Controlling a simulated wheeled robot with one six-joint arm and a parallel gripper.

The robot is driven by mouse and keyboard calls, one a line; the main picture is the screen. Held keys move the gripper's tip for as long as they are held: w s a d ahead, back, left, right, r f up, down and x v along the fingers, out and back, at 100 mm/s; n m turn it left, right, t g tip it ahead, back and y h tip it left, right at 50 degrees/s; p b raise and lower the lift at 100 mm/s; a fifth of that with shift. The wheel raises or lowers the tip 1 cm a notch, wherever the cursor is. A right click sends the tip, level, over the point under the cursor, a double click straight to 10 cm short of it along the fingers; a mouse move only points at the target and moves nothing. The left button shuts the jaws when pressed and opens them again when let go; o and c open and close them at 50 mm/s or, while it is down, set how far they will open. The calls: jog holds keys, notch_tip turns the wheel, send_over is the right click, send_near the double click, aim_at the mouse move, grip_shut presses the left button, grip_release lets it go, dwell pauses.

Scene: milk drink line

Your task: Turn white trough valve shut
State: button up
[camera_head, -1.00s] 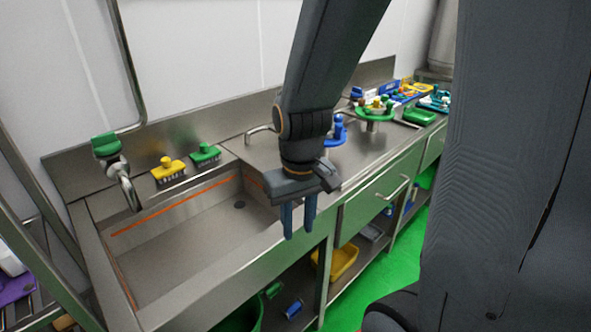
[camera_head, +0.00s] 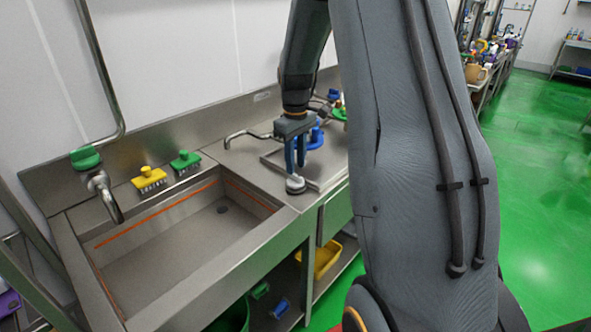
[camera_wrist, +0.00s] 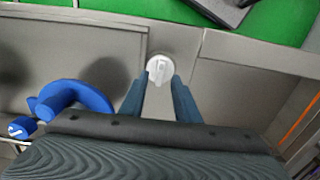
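The white trough valve is a small round knob (camera_head: 295,185) with a raised grip bar on the steel counter, right of the sink. It also shows in the wrist view (camera_wrist: 159,70), just beyond my fingertips. My gripper (camera_head: 296,169) points down over the valve in the head view. In the wrist view my gripper (camera_wrist: 158,84) is open, with one finger on each side of the valve's near edge. The fingers look apart from the knob. The exact height gap cannot be told.
The steel sink (camera_head: 150,262) lies left of the valve, with a bent tap (camera_head: 104,192) above it. A blue round fixture (camera_head: 312,138) stands close behind my gripper. Green floor (camera_head: 540,200) is open at right.

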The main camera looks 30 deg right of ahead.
aim_at(295, 175)
jog(key=shift+f+p, duration=0.3)
jog(key=shift+f, duration=1.5)
grip_shut()
